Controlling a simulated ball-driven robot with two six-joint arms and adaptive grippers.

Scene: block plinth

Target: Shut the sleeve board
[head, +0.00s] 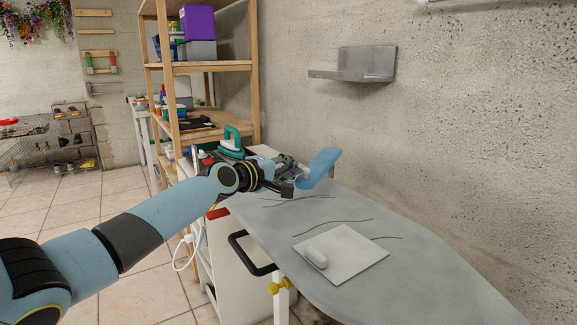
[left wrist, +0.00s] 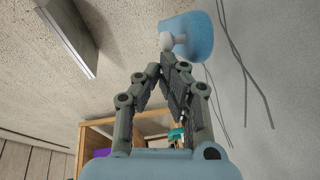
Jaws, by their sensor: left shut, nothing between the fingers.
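The sleeve board (head: 320,167) is a small blue padded board at the far end of the ironing board (head: 340,215). It is tilted up from the ironing surface. In the left wrist view the sleeve board (left wrist: 196,38) is at the top, with a pale round fitting at its left side. My left gripper (head: 296,172) is just left of the sleeve board in the head view. In the left wrist view its fingertips (left wrist: 167,68) are together and empty, just below the fitting; I cannot tell whether they touch it. My right gripper is out of view.
A teal iron (head: 231,142) stands behind my left wrist. A wooden shelf (head: 210,68) stands behind; a grey wall ledge (head: 358,66) is above right.

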